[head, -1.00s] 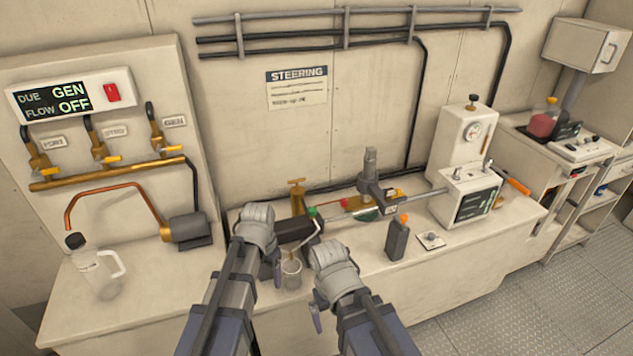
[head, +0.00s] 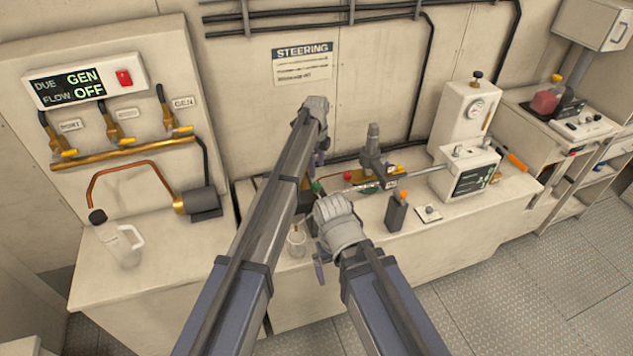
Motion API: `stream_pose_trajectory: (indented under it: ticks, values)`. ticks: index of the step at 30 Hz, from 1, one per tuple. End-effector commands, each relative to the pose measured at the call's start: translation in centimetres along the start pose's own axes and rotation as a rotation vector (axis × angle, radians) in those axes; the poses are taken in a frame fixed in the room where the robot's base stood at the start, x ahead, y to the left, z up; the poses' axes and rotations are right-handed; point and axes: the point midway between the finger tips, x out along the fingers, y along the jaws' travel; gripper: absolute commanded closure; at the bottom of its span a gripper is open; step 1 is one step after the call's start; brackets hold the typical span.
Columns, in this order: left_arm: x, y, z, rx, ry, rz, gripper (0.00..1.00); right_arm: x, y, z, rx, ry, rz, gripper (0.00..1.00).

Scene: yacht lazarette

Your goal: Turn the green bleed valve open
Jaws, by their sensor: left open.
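The green bleed valve (head: 317,187) shows as a small green knob on the bench, just left of a red knob (head: 347,176). My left gripper (head: 320,158) is open, above and slightly behind the green knob, with its wrist raised near the wall. A gap shows between it and the knob; contact cannot be told. My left forearm hides the brass fitting and most of the dark cylinder beside the valve. My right gripper (head: 318,262) hangs in front of the valve, near a clear cup (head: 297,241); its jaw opening is not clear.
A grey upright fitting (head: 374,150) stands right of the valve. A dark bottle with an orange cap (head: 396,212) and a small switch plate (head: 428,213) are farther right. The bench front right has free room.

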Motion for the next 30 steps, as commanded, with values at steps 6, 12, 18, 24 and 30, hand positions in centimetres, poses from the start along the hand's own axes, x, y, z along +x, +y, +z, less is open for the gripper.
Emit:
stream_pose_trajectory:
  ticks: [6,12,18,24,30]
  values:
    - [1.5,0.0,0.0,-0.002,0.000,0.000,0.31,1.4,-0.1,-0.1,-0.002,0.000,0.001,0.00]
    - [3.8,0.0,0.1,-0.003,0.000,0.000,0.31,3.8,-0.3,-0.2,-0.007,0.000,0.001,0.00]
    - [6.4,0.0,0.1,-0.003,0.000,0.000,0.31,6.4,-0.6,-0.4,-0.009,0.000,0.002,0.00]
    - [7.8,0.0,0.1,-0.003,0.000,0.000,0.31,7.7,-0.7,-0.5,-0.008,0.000,0.002,0.00]
    - [7.7,0.0,0.1,-0.003,0.000,0.000,0.31,7.7,-0.7,-0.5,-0.007,0.000,0.002,0.00]
